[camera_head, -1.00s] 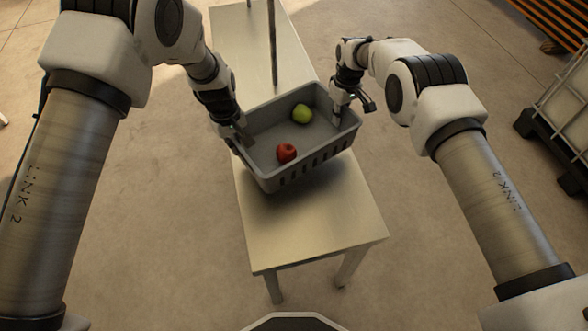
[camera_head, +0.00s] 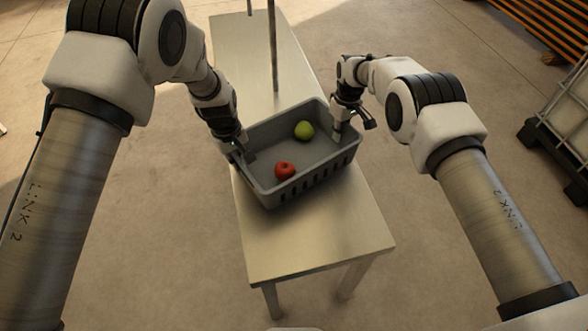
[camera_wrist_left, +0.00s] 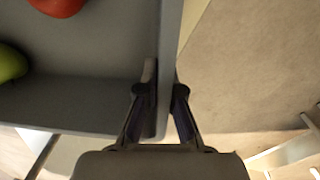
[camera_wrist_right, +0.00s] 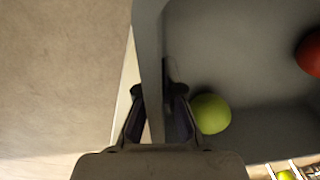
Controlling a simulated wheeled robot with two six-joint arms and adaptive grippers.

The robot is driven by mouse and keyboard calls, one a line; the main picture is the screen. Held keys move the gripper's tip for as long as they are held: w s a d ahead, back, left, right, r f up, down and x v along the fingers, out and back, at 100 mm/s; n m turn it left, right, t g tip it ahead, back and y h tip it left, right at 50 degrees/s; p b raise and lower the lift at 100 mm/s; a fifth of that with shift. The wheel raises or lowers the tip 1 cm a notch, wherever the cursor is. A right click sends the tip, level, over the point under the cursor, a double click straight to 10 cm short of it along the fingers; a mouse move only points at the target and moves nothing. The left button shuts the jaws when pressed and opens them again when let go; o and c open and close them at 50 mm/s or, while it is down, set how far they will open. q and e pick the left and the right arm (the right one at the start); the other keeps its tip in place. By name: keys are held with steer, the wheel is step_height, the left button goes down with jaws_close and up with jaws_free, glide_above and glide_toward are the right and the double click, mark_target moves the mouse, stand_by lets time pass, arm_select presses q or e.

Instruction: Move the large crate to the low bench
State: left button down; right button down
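The large grey crate (camera_head: 310,182) is over the front half of the long pale bench (camera_head: 310,245), roughly level and set at an angle to it. I cannot tell whether its base touches the top. A red apple (camera_head: 285,171) and a green apple (camera_head: 303,130) lie inside. My left gripper (camera_head: 243,152) is shut on the crate's left wall; the left wrist view shows a finger on each side of that wall (camera_wrist_left: 168,60). My right gripper (camera_head: 342,124) is shut on the right wall (camera_wrist_right: 150,50), also with a finger on each side.
A thin dark post (camera_head: 272,50) rises at the bench behind the crate. A caged pallet container (camera_head: 565,125) stands at the right, with orange slatted stock (camera_head: 550,25) at the upper right. The bench's front end and the floor around it are clear.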

arm_select(q)
steer(key=shift+f+b, duration=0.4)
steer(key=shift+f, duration=0.3)
arm_select(e)
steer(key=shift+f, duration=0.65)
arm_select(q)
steer(key=c, duration=1.3)
jaws_free()
steer(key=shift+r, duration=0.2)
arm_select(e)
steer(key=c, duration=1.3)
jaws_free()
steer(key=shift+r, duration=0.2)
arm_select(q)
steer(key=shift+r, duration=0.1)
arm_select(e)
steer(key=shift+r, duration=0.1)
arm_select(q)
steer(key=r, duration=1.2)
steer(key=shift+s+a, duration=0.25)
steer(key=shift+a, duration=0.05)
arm_select(e)
steer(key=r, duration=1.2)
steer(key=shift+w+d, duration=0.15)
steer(key=shift+d, duration=0.15)
steer(key=shift+f, duration=0.1)
